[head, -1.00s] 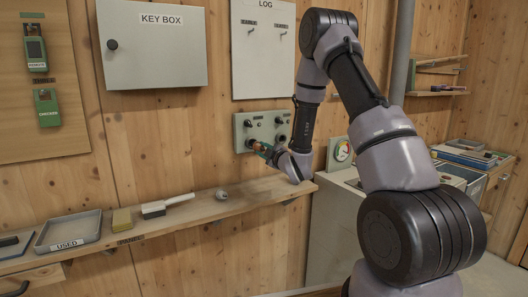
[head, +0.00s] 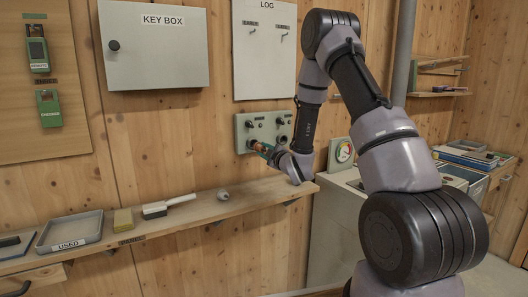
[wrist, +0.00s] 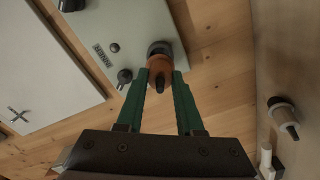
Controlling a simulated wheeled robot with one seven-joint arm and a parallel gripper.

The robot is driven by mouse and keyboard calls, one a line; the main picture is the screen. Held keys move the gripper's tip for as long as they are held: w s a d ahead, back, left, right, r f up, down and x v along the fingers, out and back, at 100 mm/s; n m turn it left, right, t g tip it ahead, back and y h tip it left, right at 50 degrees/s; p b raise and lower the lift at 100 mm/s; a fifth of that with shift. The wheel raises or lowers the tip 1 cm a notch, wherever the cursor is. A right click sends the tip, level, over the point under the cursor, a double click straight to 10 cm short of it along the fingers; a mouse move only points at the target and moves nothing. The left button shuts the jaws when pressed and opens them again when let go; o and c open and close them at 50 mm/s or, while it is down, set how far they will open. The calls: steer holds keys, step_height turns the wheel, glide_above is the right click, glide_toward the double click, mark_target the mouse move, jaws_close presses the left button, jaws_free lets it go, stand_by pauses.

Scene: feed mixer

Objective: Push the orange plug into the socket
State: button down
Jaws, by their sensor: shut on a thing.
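The orange plug (wrist: 160,70) is between the green fingertips of my gripper (wrist: 160,82) in the wrist view. My gripper is shut on it. The plug's front end meets a dark round socket (wrist: 159,48) on the grey panel; how deep it sits cannot be told. In the head view the plug (head: 257,146) shows small at the lower left of the panel (head: 263,124), with my gripper (head: 264,150) reaching in from the right. The socket behind the plug is mostly hidden.
The panel also carries dark knobs and another socket (head: 282,140). A gauge (head: 343,152) stands to the right.

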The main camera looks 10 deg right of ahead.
steer(key=shift+x, duration=1.8)
stand_by(1.7)
steer(key=shift+c, duration=2.3)
jaws_free()
steer(key=v, duration=1)
steer(key=shift+s, duration=0.4)
steer(key=shift+d, duration=0.1)
